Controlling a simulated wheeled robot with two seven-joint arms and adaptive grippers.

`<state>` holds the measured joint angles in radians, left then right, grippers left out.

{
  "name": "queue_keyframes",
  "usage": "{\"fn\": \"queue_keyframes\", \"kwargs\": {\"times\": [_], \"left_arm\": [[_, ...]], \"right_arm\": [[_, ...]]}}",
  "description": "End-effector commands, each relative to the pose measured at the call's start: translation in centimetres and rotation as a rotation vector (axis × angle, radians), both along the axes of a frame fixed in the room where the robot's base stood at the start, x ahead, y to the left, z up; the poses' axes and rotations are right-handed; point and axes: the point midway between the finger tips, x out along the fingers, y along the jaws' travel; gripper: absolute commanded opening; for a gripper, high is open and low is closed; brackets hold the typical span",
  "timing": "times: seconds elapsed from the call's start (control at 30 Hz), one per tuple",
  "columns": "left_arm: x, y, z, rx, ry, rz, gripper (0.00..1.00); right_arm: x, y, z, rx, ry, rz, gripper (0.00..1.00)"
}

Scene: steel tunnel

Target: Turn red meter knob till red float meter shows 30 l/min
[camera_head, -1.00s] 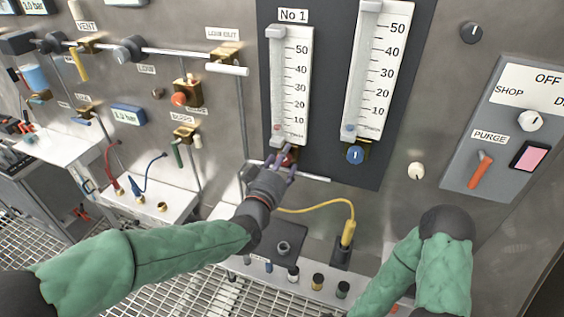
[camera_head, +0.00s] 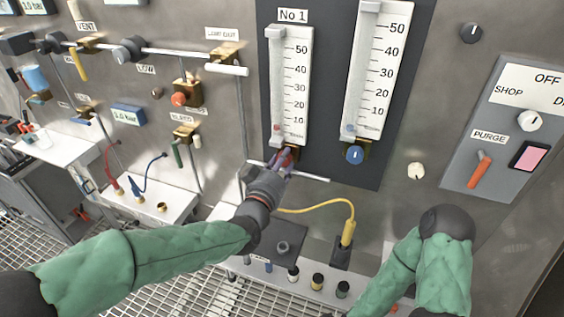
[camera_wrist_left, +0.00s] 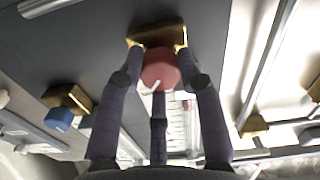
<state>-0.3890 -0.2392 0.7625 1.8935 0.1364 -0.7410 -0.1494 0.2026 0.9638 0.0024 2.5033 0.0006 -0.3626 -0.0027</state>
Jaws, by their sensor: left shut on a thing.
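The red meter knob (camera_wrist_left: 159,70) sits below the left float meter (camera_head: 291,88), labelled No 1, on the dark panel. My left gripper (camera_head: 281,160) is shut on the red knob from the front. In the left wrist view two dark fingers flank the knob, with a third finger below it, and a white pointer line shows on its face. In the head view the fingers mostly hide the knob. The red float is faint and low, near the bottom of the left meter's scale, below the 10 mark.
The right float meter (camera_head: 376,75) with its blue knob (camera_head: 354,155) stands just to the right. A white rod (camera_head: 313,176) runs below the meters, and a yellow cable (camera_head: 318,206) hangs underneath. The purge panel (camera_head: 510,125) is at far right.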

Motion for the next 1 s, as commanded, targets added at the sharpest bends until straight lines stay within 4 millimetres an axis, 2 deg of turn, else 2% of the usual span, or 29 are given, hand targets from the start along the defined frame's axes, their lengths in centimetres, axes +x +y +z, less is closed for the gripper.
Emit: {"fn": "queue_keyframes", "kwargs": {"times": [0.27, 1.0], "left_arm": [[0.12, 0.13, 0.53, 0.063, -0.032, 0.004, 0.04], [0.13, 0.06, 0.76, 0.512, -0.181, 0.006, 0.04]], "right_arm": [[-0.01, 0.00, 0.12, 0.000, 0.000, 0.000, 0.64], [0.00, 0.00, 1.02, 0.000, 0.000, 0.000, 0.64]]}}
